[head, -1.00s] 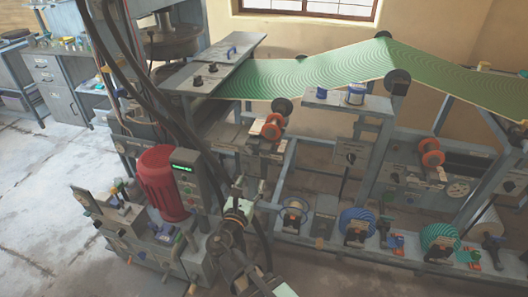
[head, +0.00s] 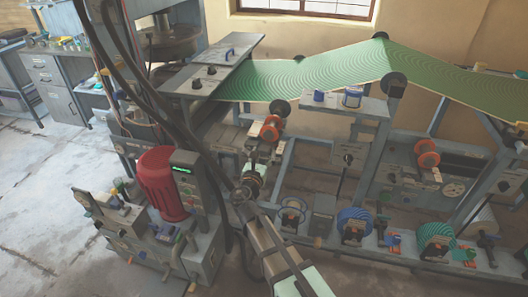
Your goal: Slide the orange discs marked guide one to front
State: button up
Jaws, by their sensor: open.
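A pair of orange discs (head: 270,133) sits on a guide unit near the left end of the green web. A second pair of orange discs (head: 427,159) sits on a similar unit to the right. The plates on both units are too small to read, so I cannot tell which is guide one. My gripper (head: 262,156) is open and empty, just below and slightly left of the left pair, apart from them as far as I can see. It hides part of the left unit's front. Its fingertips are small and hard to make out.
The green patterned web (head: 310,75) runs above the units. A red motor (head: 163,182) stands left of my arm. A blue roll (head: 355,225) and a green roll (head: 436,240) sit low on the right. Dark cables hang beside my arm.

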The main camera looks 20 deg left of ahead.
jog(key=shift+w, duration=0.65)
grip_shut()
jog(key=shift+s+d, duration=0.1)
jog(key=shift+s, duration=1)
jog(key=shift+w, duration=0.1)
grip_release()
jog(key=s, duration=1.2)
jog(key=shift+d, duration=0.3)
